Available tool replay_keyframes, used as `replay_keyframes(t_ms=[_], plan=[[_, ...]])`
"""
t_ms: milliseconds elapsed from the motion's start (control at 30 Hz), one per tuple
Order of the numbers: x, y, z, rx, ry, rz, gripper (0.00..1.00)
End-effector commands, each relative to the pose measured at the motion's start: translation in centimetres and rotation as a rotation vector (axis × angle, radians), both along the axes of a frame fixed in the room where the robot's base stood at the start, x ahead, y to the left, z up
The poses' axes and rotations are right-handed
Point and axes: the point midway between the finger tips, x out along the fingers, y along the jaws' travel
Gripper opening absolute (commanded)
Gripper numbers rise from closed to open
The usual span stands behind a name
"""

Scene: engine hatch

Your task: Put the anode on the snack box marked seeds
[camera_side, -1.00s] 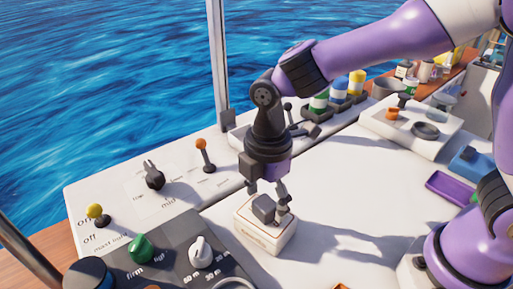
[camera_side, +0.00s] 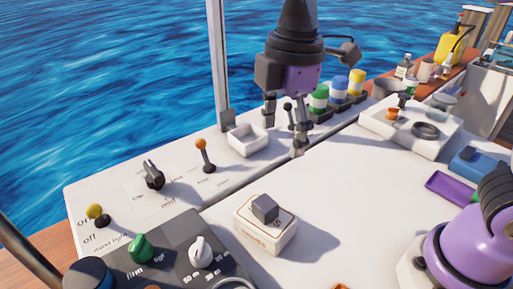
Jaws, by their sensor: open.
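The anode, a small dark grey block (camera_side: 265,209), rests on top of a cream snack box (camera_side: 265,236) on the white surface. The box has a printed label on its front face, too small to read surely. My gripper (camera_side: 286,140) is open and empty, up and behind the box near the white panel, clear of the block. Nothing hides the block or the box.
A white open tray (camera_side: 247,141) sits behind. Several colored canisters (camera_side: 338,88) stand behind my gripper. The white surface right of the box is clear.

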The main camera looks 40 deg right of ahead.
Motion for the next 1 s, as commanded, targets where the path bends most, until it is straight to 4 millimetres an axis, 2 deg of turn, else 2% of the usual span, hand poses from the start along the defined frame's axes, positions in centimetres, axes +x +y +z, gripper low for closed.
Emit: replay_keyframes(t_ms=[100,200,300,400,500,600,1000], plan=[[-1.6,-4.3,0.6,0.067,-0.096,-0.350,0.77],[-3.3,-7.6,0.2,0.145,-0.182,-0.682,0.77],[-5.1,-10.1,-0.6,0.227,-0.256,-0.970,0.77],[-6.3,-11.6,-1.6,0.296,-0.309,-1.179,0.77],[-7.0,-12.4,-2.3,0.338,-0.337,-1.296,0.77],[-7.2,-12.7,-2.6,0.355,-0.346,-1.339,0.77],[-7.2,-12.6,-2.6,0.354,-0.345,-1.337,0.77]])
